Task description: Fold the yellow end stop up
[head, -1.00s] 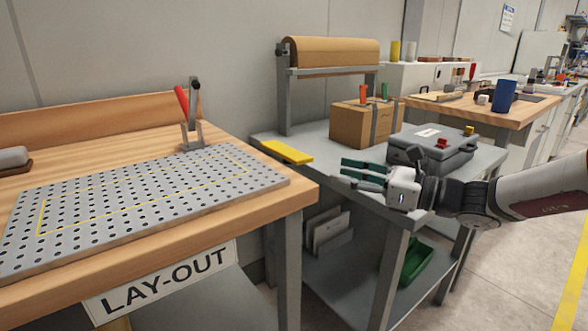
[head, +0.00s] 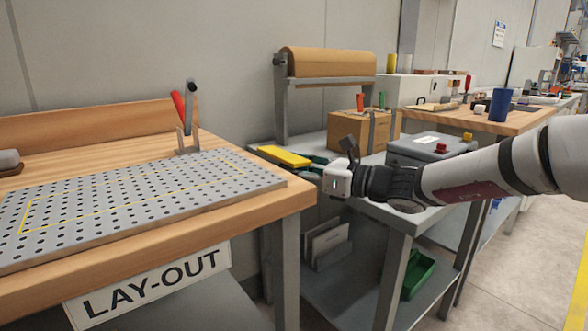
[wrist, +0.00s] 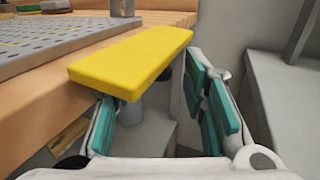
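The yellow end stop (head: 284,156) is a flat yellow bar lying roughly level at the left end of the grey packing table (head: 408,218). In the wrist view the end stop (wrist: 135,60) fills the upper middle, its near end towards me. My gripper (head: 306,164) is at its right in the head view, close to it. In the wrist view my gripper (wrist: 160,105) is open. The left teal finger pad reaches under the bar's near end, which hides its tip. The right finger stands to the right of the bar. Contact is not clear.
The wooden layout bench (head: 250,205) with its perforated plate (head: 130,200) is close on the left. A paper roll (head: 330,61) stands behind. A cardboard box (head: 358,130) and a grey case (head: 425,150) are on the packing table. A narrow gap separates bench and table.

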